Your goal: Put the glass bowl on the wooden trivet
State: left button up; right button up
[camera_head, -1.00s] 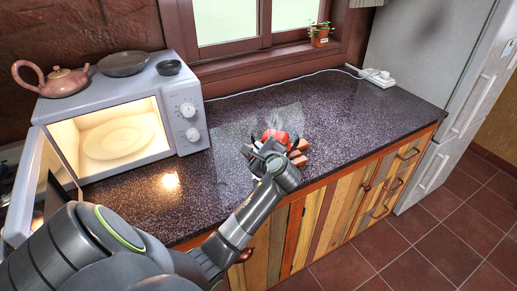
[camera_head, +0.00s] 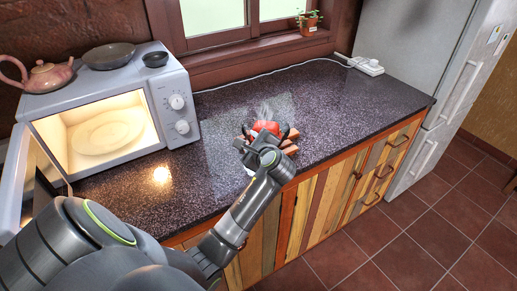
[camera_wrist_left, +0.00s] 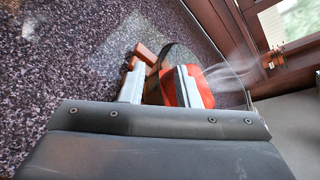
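The glass bowl (camera_wrist_left: 180,55) is see-through and dark-rimmed in the left wrist view, with red contents that also show in the head view (camera_head: 265,127) and steam rising. Reddish-brown wooden bars, seemingly the trivet (camera_head: 290,147), show beside and partly behind my gripper; a wooden end shows in the left wrist view (camera_wrist_left: 145,54). My left gripper (camera_head: 266,135) is low over the counter at the bowl, its fingers spread apart. One finger overlaps the red contents in the wrist view; contact is unclear. The gripper hides much of the bowl and trivet.
A lit microwave (camera_head: 181,82) with its door open stands at the left, with a teapot (camera_head: 48,76) and dark dishes on top. A power strip (camera_head: 366,66) and cable lie at the back. The speckled counter (camera_head: 340,100) is clear to the right.

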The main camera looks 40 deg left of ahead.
pick_arm(q)
jog(key=b+v, duration=0.1)
jog(key=v, duration=0.9)
jog(key=shift+s+d+f, duration=0.1)
jog(key=shift+d, duration=0.05)
